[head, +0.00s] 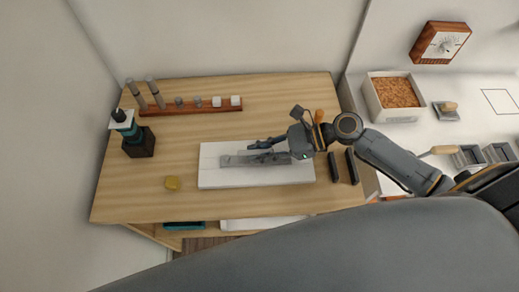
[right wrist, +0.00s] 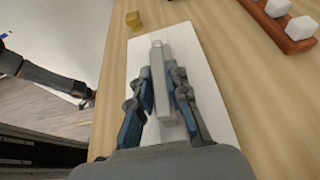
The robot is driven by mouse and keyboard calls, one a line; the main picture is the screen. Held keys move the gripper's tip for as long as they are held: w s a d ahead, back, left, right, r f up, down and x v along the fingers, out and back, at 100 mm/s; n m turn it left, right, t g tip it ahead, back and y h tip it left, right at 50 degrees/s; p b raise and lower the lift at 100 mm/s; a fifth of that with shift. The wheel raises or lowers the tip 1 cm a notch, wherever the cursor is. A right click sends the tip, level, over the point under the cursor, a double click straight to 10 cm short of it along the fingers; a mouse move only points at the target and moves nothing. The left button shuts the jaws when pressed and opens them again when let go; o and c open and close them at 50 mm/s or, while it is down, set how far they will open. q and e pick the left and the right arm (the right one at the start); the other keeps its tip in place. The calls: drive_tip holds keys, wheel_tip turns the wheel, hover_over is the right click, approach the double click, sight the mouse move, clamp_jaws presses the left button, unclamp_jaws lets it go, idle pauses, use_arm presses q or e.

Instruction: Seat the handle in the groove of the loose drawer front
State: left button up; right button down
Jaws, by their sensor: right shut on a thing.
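The loose drawer front is a white panel (head: 208,176) lying flat on the wooden table. It also shows in the right wrist view (right wrist: 138,62). The handle is a grey bar (right wrist: 157,68), lengthwise between the fingers of my right gripper (right wrist: 161,82), which is shut on it. In the head view my right gripper (head: 264,150) is over the middle of the panel, and a grey strip (head: 235,160) shows beneath it. The groove is hidden or cannot be told apart; I cannot tell whether the handle sits in it. My left gripper is not in view.
On the table are a wooden rack (head: 192,107) with several pegs and blocks, a dark-based tool (head: 138,146) at left, a yellow lump (head: 172,183) and two dark bars (head: 343,167) right of the panel. A bin (head: 394,94) stands at right. The table's front left is mostly clear.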

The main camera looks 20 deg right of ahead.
drive_tip(key=shift+p, duration=0.8)
idle(0.6)
drive_tip(key=shift+f, duration=0.5)
idle(0.9)
idle(0.4)
drive_tip(key=c, duration=1.2)
unclamp_jaws()
